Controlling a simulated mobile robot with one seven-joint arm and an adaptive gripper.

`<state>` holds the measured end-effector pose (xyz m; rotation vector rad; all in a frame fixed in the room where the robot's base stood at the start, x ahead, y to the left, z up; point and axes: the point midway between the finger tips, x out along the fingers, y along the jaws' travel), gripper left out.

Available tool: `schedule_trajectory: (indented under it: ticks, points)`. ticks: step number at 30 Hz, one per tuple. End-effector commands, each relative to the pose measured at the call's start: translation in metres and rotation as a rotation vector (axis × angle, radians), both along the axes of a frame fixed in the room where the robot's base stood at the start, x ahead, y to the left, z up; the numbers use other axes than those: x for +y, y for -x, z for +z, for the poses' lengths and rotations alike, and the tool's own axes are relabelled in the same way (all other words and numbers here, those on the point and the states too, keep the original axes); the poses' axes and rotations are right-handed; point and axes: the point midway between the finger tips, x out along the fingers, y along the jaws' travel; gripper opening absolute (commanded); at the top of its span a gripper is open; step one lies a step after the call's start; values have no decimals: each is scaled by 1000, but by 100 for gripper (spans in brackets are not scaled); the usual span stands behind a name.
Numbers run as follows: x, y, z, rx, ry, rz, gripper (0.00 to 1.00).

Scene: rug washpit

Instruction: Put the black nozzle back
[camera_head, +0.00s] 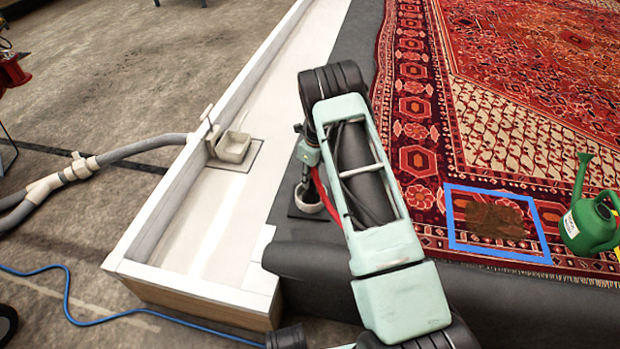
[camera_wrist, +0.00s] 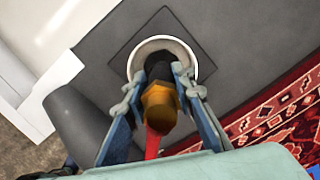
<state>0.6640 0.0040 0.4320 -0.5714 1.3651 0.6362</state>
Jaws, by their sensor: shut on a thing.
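The black nozzle (camera_wrist: 160,68) has a brass-coloured fitting (camera_wrist: 159,104) and a red hose (camera_wrist: 153,143) at its near end. My gripper (camera_wrist: 160,92) is shut on it, with one finger on either side of the fitting. In the head view, my gripper (camera_head: 307,152) points down above a white round holder (camera_head: 309,209) on a dark square plate. In the wrist view, the nozzle's black end overlaps the opening of the white holder (camera_wrist: 188,50). I cannot tell how deep it sits or whether it touches the rim.
A white-walled trough (camera_head: 190,230) with a drain box (camera_head: 234,148) and grey hose (camera_head: 140,148) lies left. A patterned rug (camera_head: 415,135) lies right, with a blue square frame (camera_head: 452,222) around a brown stain and a green watering can (camera_head: 590,228). A dark roll (camera_head: 305,262) lies near the holder.

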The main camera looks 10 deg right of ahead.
Motion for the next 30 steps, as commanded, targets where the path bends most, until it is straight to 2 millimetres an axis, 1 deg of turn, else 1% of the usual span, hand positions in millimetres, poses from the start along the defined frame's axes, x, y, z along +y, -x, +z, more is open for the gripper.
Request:
schedule_trajectory:
  ticks: [3,4,8,9,17,20,23,30]
  points:
    - [0,0,-3,-1,1,0,0]
    - [0,0,-4,0,0,0,25]
    - [0,0,-3,0,0,0,39]
    - [0,0,-3,0,0,0,41]
    - [0,0,-2,0,0,0,41]
    - [0,0,4,-1,1,0,41]
    - [-2,1,21,-2,1,0,41]
    - [-5,6,74,-3,0,0,41]
